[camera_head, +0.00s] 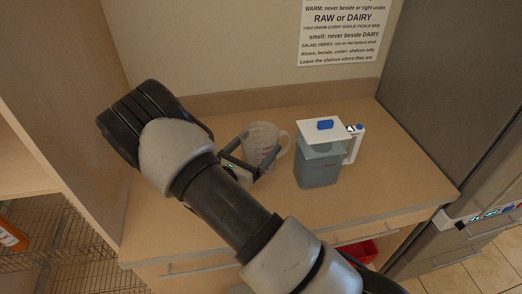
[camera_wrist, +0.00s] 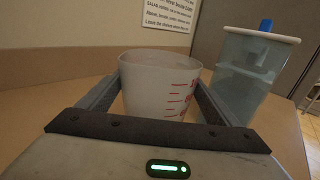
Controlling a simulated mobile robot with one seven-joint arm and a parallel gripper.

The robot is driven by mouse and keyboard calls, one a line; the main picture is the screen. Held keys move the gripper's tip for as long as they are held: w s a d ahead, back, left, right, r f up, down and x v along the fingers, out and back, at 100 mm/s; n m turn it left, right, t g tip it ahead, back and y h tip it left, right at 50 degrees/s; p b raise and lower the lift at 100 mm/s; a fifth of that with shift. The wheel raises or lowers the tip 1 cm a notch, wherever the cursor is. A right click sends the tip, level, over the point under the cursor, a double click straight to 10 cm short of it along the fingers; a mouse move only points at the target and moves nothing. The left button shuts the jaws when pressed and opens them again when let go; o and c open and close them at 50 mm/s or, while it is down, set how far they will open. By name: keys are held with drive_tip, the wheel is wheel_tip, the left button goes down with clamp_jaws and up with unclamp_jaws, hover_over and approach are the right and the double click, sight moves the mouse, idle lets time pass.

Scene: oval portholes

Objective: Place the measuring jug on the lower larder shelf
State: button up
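The measuring jug (camera_head: 262,143) is a translucent beaker with red marks and a handle on its right side. It stands upright on the wooden counter. In the wrist view the jug (camera_wrist: 158,88) is between the two fingers of my gripper (camera_wrist: 158,85). In the head view my gripper (camera_head: 257,148) reaches around the jug from the front left, one finger on each side. The fingers are spread to about the jug's width; whether they press on it I cannot tell. Larder shelving with a wire shelf (camera_head: 62,238) shows at the lower left, partly out of view.
A water pitcher (camera_head: 319,168) with a white lid and blue knob stands close to the jug's right; it also shows in the wrist view (camera_wrist: 240,75). A tall grey cabinet (camera_head: 440,90) bounds the right. A wooden panel (camera_head: 75,100) separates counter and larder. An orange bottle (camera_head: 10,236) stands in the larder.

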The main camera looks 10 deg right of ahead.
drive_tip(key=shift+c, duration=0.6)
drive_tip(key=shift+r, duration=0.1)
wheel_tip(320, 180, up, 17)
drive_tip(key=p, duration=0.4)
hover_over(265, 151)
drive_tip(key=w+a, duration=0.1)
drive_tip(key=w, duration=0.3)
drive_tip(key=shift+f+b, duration=0.2)
drive_tip(key=shift+b, duration=0.2)
drive_tip(key=f+n+t+y, duration=0.1)
drive_tip(key=f+y, duration=0.1)
drive_tip(key=d+f+n+t+y+b, duration=0.1)
drive_tip(key=f+n+y, duration=0.1)
drive_tip(key=f+n+t+y+b, duration=0.1)
drive_tip(key=f+n+t+y, duration=0.1)
drive_tip(key=shift+s+d, duration=0.2)
drive_tip(key=shift+d, duration=0.15)
drive_tip(key=s+f+n+y, duration=0.1)
drive_tip(key=f+y, duration=0.1)
drive_tip(key=s+f+n+y, duration=0.1)
drive_tip(key=f+y, duration=0.1)
drive_tip(key=s+f+n+t+y+b, duration=0.1)
drive_tip(key=f+n+y, duration=0.1)
drive_tip(key=f, duration=0.1)
drive_tip(key=shift+a+y, duration=0.3)
drive_tip(key=shift+y, duration=0.1)
